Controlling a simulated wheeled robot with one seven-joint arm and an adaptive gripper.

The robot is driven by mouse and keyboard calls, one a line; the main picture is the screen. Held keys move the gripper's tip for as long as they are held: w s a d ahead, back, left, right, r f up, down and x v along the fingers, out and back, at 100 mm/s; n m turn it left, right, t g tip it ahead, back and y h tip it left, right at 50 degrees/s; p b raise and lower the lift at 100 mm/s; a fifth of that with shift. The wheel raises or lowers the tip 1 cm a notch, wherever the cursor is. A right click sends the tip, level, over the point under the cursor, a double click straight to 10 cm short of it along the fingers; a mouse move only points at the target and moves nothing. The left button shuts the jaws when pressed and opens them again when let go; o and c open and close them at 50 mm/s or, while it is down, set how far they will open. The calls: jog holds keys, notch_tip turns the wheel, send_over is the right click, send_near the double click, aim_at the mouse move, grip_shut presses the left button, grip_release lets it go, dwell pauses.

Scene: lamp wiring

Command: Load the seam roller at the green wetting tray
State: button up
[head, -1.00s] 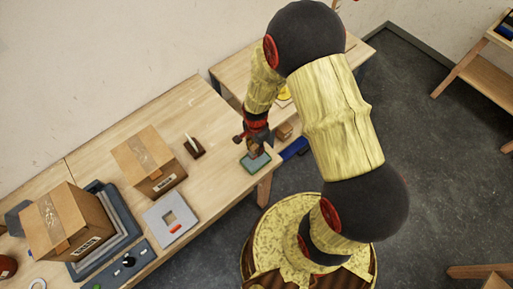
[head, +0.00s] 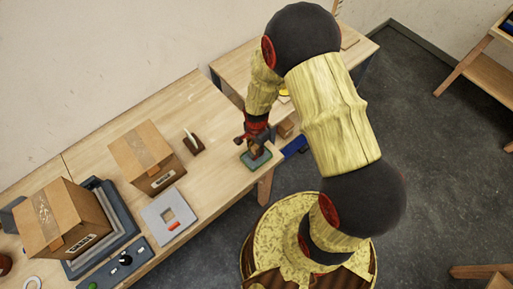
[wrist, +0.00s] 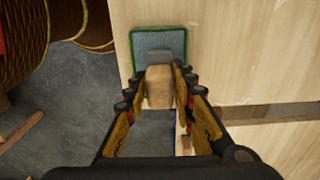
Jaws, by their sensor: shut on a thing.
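The green-rimmed wetting tray (head: 266,155) lies near the front right corner of the long wooden table. In the wrist view the tray (wrist: 173,39) has a grey-blue inside. My gripper (head: 254,146) points down over it. In the wrist view my gripper (wrist: 161,75) is shut on the seam roller (wrist: 159,90), whose light wooden body shows between the fingers. A small grey end (wrist: 156,57) of it shows over the tray's near part. I cannot tell whether it touches the tray's surface.
A small wooden holder with a pale upright piece (head: 194,146) stands left of the tray. Another table (head: 225,70) stands behind.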

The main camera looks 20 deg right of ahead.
jog(key=shift+f+b, duration=0.5)
jog(key=shift+f, duration=0.1)
dwell(1.6)
jog(key=shift+r+p, duration=2.35)
jog(key=shift+r, duration=1.25)
